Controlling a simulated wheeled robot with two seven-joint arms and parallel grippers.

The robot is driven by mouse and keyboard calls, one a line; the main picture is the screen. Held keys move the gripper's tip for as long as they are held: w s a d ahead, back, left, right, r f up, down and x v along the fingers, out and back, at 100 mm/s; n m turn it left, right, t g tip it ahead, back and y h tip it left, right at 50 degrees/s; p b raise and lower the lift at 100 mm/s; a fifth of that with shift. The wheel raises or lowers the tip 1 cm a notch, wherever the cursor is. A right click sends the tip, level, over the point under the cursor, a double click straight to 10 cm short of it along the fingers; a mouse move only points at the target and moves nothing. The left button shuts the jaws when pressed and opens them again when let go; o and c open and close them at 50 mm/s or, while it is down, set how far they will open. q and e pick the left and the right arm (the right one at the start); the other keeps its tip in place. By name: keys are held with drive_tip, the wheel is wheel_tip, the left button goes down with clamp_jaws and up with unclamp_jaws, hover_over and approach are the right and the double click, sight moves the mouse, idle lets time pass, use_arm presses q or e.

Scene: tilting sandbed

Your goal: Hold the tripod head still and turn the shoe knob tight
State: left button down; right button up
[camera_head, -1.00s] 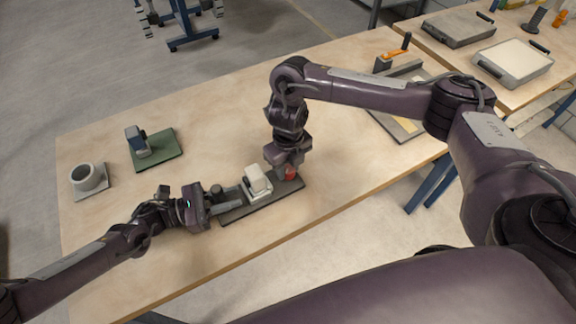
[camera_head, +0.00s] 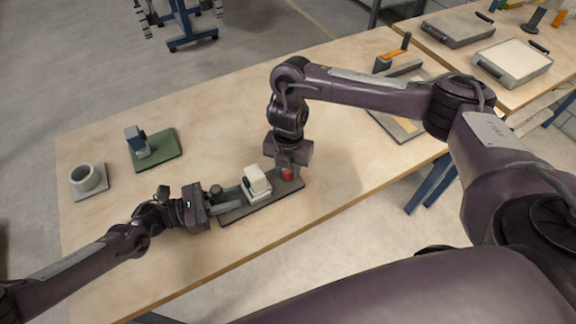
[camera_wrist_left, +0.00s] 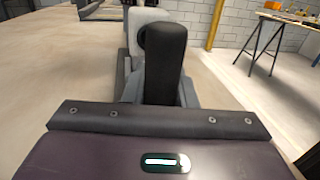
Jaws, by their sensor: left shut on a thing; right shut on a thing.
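The tripod head (camera_head: 257,179) is a pale block on a long dark base plate (camera_head: 240,212) near the front edge of the bench. My left gripper (camera_head: 240,194) reaches in from the left and is shut on the head; the exact contact is hard to make out. In the left wrist view the pale head (camera_wrist_left: 146,28) is partly hidden behind a dark rounded upright (camera_wrist_left: 166,60) between my grey fingers. The red shoe knob (camera_head: 287,175) is at the right end of the plate. My right gripper (camera_head: 287,166) points down from above, shut on the knob and partly covering it.
A green mat (camera_head: 160,152) with a small blue-grey device and a pale cup (camera_head: 88,179) on a grey square stand at the left. A board with an orange-handled tool (camera_head: 392,58) lies at the back right. The bench between is clear.

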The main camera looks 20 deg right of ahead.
drive_tip(key=m, duration=0.4)
drive_tip(key=shift+d+m, duration=0.1)
drive_tip(key=shift+m, duration=2.5)
use_arm(q)
drive_tip(key=shift+a, duration=0.1)
use_arm(e)
drive_tip(key=o, duration=1)
wheel_tip(320, 180, up, 12)
